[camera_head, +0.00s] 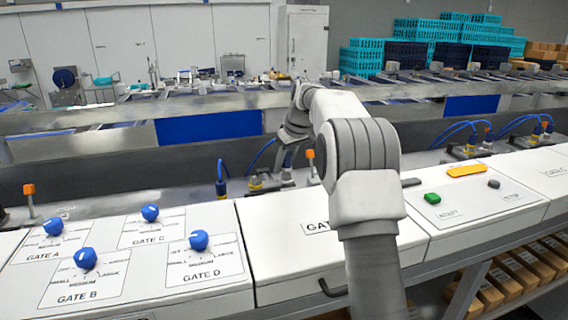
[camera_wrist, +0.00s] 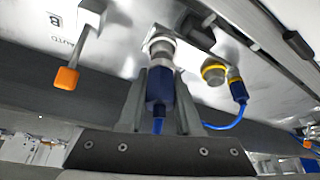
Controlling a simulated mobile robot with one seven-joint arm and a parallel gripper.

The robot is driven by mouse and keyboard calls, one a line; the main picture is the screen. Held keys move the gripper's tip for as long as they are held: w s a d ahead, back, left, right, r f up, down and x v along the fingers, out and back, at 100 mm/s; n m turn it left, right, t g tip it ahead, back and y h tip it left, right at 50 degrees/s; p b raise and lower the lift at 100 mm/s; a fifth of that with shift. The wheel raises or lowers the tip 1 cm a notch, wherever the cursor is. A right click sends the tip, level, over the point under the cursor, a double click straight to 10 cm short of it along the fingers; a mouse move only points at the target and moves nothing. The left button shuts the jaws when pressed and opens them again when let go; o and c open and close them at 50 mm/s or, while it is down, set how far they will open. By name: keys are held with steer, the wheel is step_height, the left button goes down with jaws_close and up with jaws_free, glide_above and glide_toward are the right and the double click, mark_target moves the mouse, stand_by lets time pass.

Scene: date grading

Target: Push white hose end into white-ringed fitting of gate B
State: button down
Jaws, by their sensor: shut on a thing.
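My gripper (camera_wrist: 160,100) is shut on the blue body of a hose end (camera_wrist: 158,86), with its blue hose running back between the fingers. In the wrist view the hose end points straight at a fitting (camera_wrist: 162,48) with a whitish ring, on a metal panel marked B. Its front meets or nearly meets the ring; I cannot tell how deep it sits. In the head view my gripper (camera_head: 284,156) is at the far side of the control panel, small and partly hidden by my arm. The hose end cannot be made out there.
A yellow-ringed fitting (camera_wrist: 214,72) with a blue hose connector (camera_wrist: 238,90) is close on the right. An orange-tipped lever (camera_wrist: 66,78) stands left of my gripper. In the head view, a panel with blue knobs (camera_head: 88,258) lies in front, at left.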

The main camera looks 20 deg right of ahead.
steer(key=shift+f+b, duration=0.4)
steer(key=shift+f, duration=0.3)
stand_by(0.4)
steer(key=c, duration=1.4)
jaws_free()
steer(key=o, duration=0.9)
steer(key=shift+o, duration=0.3)
steer(key=shift+o, duration=1.3)
steer(key=shift+r, duration=0.15)
